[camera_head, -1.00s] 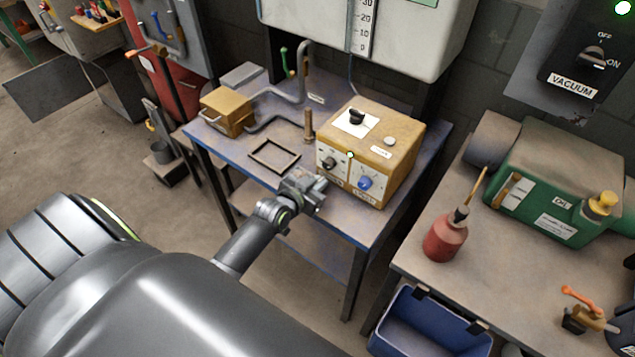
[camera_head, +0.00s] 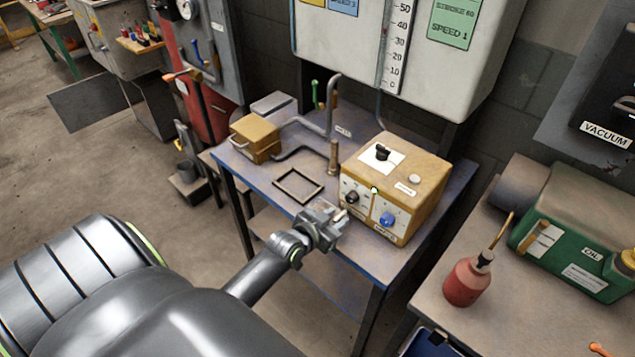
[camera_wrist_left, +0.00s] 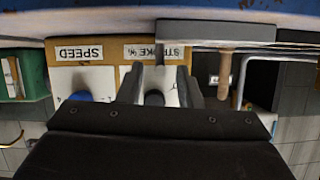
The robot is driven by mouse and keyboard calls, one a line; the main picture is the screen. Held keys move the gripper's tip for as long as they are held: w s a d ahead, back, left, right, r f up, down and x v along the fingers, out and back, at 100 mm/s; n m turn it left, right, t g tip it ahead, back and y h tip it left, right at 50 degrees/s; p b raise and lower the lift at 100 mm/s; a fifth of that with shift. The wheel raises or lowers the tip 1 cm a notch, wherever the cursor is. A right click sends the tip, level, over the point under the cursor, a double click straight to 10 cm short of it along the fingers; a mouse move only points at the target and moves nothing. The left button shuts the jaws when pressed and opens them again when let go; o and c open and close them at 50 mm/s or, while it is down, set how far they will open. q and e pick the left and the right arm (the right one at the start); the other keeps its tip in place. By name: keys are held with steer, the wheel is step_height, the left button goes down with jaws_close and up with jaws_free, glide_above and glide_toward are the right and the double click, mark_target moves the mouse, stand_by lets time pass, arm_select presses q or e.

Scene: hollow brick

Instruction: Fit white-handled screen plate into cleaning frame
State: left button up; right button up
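The cleaning frame looks like the dark, empty square frame (camera_head: 298,187) lying flat on the blue-edged table. My left gripper (camera_head: 341,214) is in front and to the right of it, by the table's near edge and below the yellow control box. In the left wrist view, which is upside down, the two fingers (camera_wrist_left: 160,88) stand apart with the box's black knob behind the gap. A grey flat edge (camera_wrist_left: 215,32) shows just beyond them; I cannot tell whether it is the frame. I cannot make out the white-handled screen plate. My right gripper is not in view.
The yellow control box (camera_head: 397,180) stands right of the frame, with a brown post (camera_head: 333,158) behind the frame. A smaller yellow box (camera_head: 255,138) and bent grey pipes are at the back left. A second bench with a red bottle (camera_head: 467,281) is at right.

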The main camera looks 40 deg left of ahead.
arm_select(q)
steer(key=v, duration=0.9)
steer(key=shift+s+r+b, duration=0.15)
steer(key=shift+s+b, duration=0.15)
steer(key=shift+s, duration=0.1)
steer(key=s+a+f+n+g+y, duration=0.1)
steer(key=s+a+f+g, duration=0.3)
steer(key=f, duration=0.9)
steer(key=s+d+f+n+g+y, duration=0.15)
steer(key=s+f, duration=0.45)
steer(key=f, duration=0.6)
steer(key=s+d+f+g, duration=0.1)
steer(key=s+f+g, duration=0.1)
steer(key=s+f, duration=0.3)
steer(key=s+d+f+g, duration=0.1)
steer(key=s+f, duration=0.4)
steer(key=s, duration=0.6)
steer(key=s+d+f+g, duration=0.1)
steer(key=s+f+g, duration=0.3)
steer(key=s, duration=0.5)
steer(key=shift+d+f+h, duration=0.35)
steer(key=shift+d+f, duration=0.05)
steer(key=shift+f, duration=0.6)
steer(key=shift+s, duration=0.2)
